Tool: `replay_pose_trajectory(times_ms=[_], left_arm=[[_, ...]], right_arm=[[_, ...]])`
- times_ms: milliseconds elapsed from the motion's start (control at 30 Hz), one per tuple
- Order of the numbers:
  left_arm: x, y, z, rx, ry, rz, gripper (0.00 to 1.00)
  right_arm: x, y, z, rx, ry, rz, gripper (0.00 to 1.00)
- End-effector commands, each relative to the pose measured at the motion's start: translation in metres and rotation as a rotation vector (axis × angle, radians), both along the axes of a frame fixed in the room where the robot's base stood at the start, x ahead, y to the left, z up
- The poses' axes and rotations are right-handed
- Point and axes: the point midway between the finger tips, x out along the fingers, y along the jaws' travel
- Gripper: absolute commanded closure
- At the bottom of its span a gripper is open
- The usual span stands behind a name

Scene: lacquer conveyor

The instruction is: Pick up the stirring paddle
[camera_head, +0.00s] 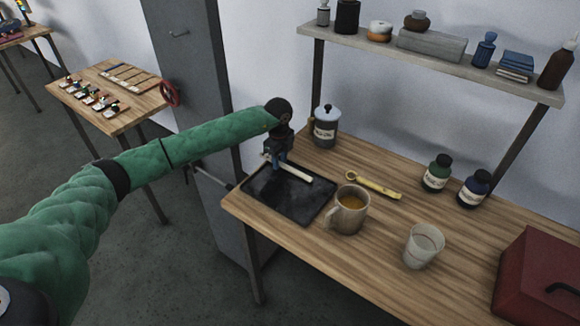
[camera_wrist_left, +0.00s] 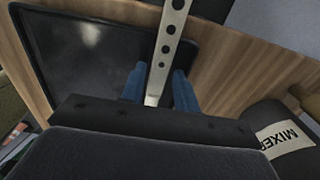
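The stirring paddle (camera_head: 295,170) is a pale, flat strip lying over the back part of a black tray (camera_head: 280,208). In the left wrist view the paddle (camera_wrist_left: 168,45) shows a row of dark holes and runs between my blue fingertips. My left gripper (camera_head: 277,158) points down over the paddle's far-left end. Its fingers (camera_wrist_left: 160,88) stand on either side of the strip, with a gap visible on the right side, so it looks open around it. The fingers hide part of that end. My right gripper is in neither view.
A mug (camera_head: 348,212) of amber liquid and a yellow ring-ended tool (camera_head: 373,184) lie to the right. A clear cup (camera_head: 423,248), two jars and a red box (camera_head: 540,275) are farther right.

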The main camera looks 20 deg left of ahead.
Motion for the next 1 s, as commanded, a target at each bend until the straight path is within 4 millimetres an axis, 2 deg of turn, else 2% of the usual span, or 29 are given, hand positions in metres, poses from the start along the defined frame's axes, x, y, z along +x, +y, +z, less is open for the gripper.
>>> replay_pose_trajectory(times_ms=[300, 467, 500, 900, 1000], left_arm=[[0.0, 0.0, -0.004, 0.0, 0.0, 0.0, 0.69], [0.0, 0.0, -0.004, 0.0, 0.0, 0.0, 0.99], [0.0, 0.0, -0.003, 0.0, 0.0, 0.0, 1.0], [0.0, 0.0, 0.001, 0.0, -0.001, -0.001, 1.0], [0.001, 0.0, 0.008, 0.001, -0.001, -0.001, 1.0]], right_arm=[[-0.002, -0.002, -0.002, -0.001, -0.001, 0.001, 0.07], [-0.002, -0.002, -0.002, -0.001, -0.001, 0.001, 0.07], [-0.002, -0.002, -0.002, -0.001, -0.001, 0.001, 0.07], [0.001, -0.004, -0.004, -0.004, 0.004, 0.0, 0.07], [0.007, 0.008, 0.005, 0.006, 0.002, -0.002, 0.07]])
